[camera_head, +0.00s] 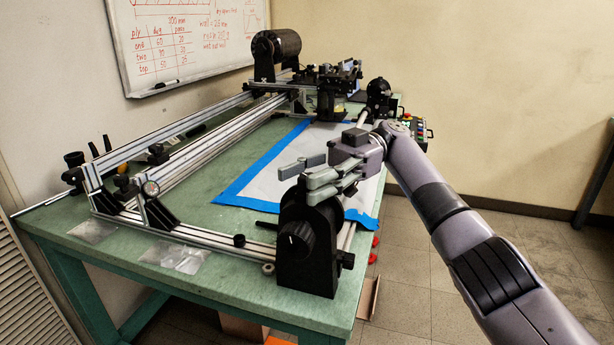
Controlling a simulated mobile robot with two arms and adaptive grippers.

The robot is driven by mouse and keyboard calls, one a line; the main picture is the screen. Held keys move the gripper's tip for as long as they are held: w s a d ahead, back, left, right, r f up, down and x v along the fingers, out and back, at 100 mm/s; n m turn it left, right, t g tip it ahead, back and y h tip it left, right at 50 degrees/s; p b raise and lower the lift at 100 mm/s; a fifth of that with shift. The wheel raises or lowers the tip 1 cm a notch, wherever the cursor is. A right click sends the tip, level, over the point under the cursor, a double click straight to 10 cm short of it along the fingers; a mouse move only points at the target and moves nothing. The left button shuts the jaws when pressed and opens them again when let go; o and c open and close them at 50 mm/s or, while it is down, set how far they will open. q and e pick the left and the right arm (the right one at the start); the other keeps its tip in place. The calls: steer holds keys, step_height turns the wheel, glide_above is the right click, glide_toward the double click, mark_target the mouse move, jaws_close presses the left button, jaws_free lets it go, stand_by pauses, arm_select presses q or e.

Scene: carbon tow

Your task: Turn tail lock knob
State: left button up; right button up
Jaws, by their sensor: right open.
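A black tail stock (308,262) stands at the near right corner of the green table. A round black knob (295,240) with a light mark is on its near face. A smaller black knob (346,260) sticks out at its right side. I cannot tell which one is the tail lock knob. My left gripper is out of view.
The green table (225,230) carries an aluminium rail frame (215,143) and a white sheet edged with blue tape (237,184). A black cylinder (277,47) on a mount stands at the back. Clear plastic bags (175,257) lie near the front edge. Floor at the right is clear.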

steer(key=shift+s+a+f+m+t+y, duration=0.1)
steer(key=shift+s+a+m+t+y, duration=0.1)
steer(key=shift+m+t+y, duration=0.1)
stand_by(0.4)
